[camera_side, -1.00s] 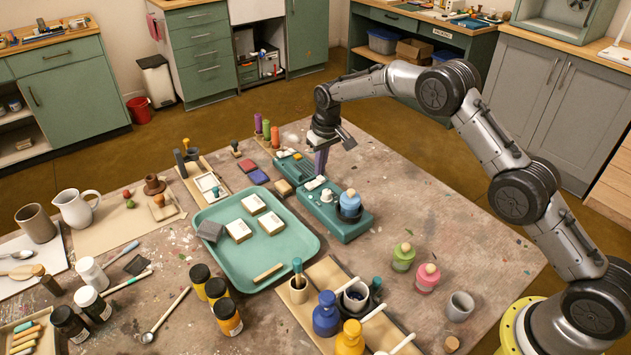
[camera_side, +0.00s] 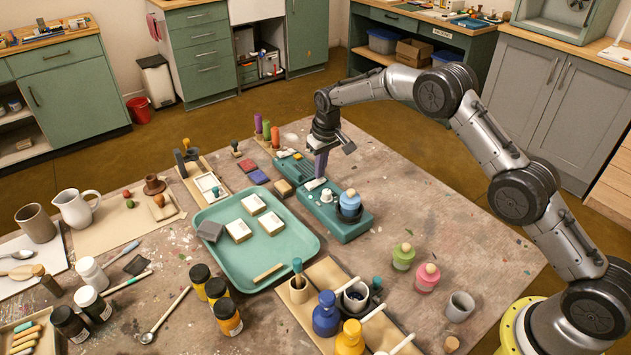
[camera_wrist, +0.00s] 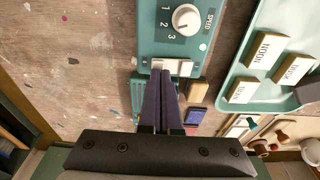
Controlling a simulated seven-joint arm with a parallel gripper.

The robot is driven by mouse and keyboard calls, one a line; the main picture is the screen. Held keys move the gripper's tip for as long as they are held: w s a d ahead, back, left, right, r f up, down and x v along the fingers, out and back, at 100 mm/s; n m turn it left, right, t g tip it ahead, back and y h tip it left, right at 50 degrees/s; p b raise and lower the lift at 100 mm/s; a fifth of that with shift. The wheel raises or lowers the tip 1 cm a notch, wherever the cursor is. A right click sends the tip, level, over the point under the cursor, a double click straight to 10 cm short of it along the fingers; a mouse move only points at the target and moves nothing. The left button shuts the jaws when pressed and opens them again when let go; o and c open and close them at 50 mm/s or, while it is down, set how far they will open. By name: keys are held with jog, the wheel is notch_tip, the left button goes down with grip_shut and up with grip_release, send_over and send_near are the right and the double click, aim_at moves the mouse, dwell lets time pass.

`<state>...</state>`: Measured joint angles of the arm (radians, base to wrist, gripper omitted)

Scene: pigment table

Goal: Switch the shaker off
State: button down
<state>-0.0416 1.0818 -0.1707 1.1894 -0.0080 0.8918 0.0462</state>
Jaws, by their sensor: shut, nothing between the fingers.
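The shaker (camera_side: 342,229) is a teal box on the table, with a blue bottle (camera_side: 350,200) in a dark holder at its near end. A white speed knob (camera_wrist: 186,18) marked 1, 2, 3 is on its top. A white rocker switch (camera_side: 316,184) is at its far end and also shows in the wrist view (camera_wrist: 181,67). My gripper (camera_side: 321,176) is shut and empty, pointing down at the switch. In the wrist view its purple fingertips (camera_wrist: 164,74) overlap the switch's edge; I cannot tell whether they touch it.
A teal tray (camera_side: 290,258) with pale labelled blocks lies left of the shaker. Another teal device (camera_side: 293,167) and coloured ink pads (camera_side: 258,177) lie beyond it. Green (camera_side: 403,257) and pink (camera_side: 427,278) bottles stand to the near right.

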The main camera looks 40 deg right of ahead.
jog(key=shift+f, duration=0.4)
jog(key=shift+r, duration=3.55)
